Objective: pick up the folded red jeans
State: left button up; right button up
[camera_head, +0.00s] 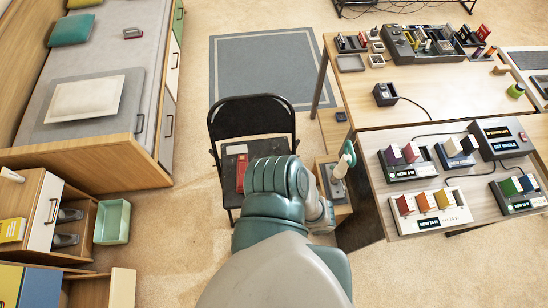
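A small red, flat, folded-looking item (242,172) lies on the seat of the black folding chair (229,160) near the middle of the view. It may be the folded red jeans, but it is too small to be sure. Part of the seat is hidden by my own teal and grey body, which rises from the bottom centre. I cannot make out the fingers of my left or right gripper anywhere in this view.
A bed (60,60) with drawers stands at the left. Two tables (355,105) with electronic devices and cables stand at the right. A low wooden cabinet (345,205) is close by the chair. A green bin (112,222) sits on the floor. Carpet is clear between bed and chair.

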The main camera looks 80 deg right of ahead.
aim_at(242, 162)
jog(key=z, duration=2.2)
